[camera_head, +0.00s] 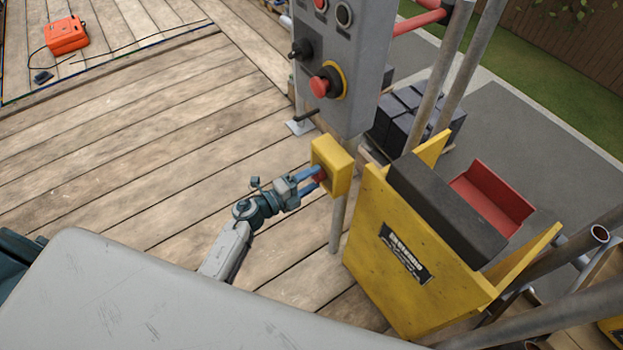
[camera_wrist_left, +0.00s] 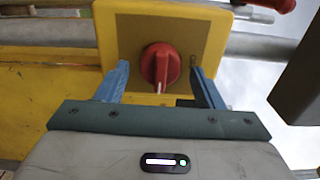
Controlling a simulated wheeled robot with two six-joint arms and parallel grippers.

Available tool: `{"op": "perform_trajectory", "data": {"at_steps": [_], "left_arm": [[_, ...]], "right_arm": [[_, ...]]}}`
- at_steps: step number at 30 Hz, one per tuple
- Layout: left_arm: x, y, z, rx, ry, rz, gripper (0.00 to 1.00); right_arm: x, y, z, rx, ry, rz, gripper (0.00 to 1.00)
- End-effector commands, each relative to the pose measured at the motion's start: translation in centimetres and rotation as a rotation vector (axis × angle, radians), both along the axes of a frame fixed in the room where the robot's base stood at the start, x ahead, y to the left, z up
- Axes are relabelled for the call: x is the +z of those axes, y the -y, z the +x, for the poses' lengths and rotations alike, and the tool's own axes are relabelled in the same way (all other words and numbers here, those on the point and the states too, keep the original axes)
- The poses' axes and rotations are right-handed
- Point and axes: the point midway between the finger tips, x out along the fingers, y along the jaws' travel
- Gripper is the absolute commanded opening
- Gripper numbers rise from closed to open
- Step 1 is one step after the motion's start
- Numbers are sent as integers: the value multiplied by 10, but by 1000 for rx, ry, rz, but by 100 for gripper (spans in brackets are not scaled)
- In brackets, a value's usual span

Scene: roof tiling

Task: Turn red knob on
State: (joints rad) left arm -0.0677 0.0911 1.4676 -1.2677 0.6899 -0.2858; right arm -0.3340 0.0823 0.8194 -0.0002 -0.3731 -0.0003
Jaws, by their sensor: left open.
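The red knob (camera_wrist_left: 160,65) sits on the face of a yellow box (camera_wrist_left: 215,24) with a dark plate around it. In the left wrist view its white mark points down in the picture. My left gripper (camera_wrist_left: 160,80) is open, with one blue finger on each side of the knob and a visible gap on both sides. In the head view the left gripper (camera_head: 316,177) reaches the yellow box (camera_head: 333,166), which stands on a grey post; the knob shows only as a small red patch between the fingers. My right gripper is out of view.
A grey control panel (camera_head: 352,75) with a red mushroom button (camera_head: 319,87) stands behind the yellow box. A yellow hopper-like machine (camera_head: 385,245) is close on the right, with metal poles beside it. An orange case (camera_head: 66,36) lies far left. The wooden deck (camera_head: 150,130) left is mostly clear.

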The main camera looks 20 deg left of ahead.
Motion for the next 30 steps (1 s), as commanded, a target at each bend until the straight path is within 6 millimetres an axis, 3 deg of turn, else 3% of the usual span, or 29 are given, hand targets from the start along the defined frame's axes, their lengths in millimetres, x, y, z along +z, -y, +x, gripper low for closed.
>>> {"op": "perform_trajectory", "data": {"at_steps": [3,6,16,30], "left_arm": [[-3,-10,-12,0,-2,4,61],[-4,-22,-28,-1,-3,5,61],[-3,-58,-74,-1,-3,3,61],[-1,-64,-83,0,-1,1,61]], "right_arm": [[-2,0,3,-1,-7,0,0],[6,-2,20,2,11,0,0],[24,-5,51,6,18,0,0],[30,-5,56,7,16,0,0]]}}
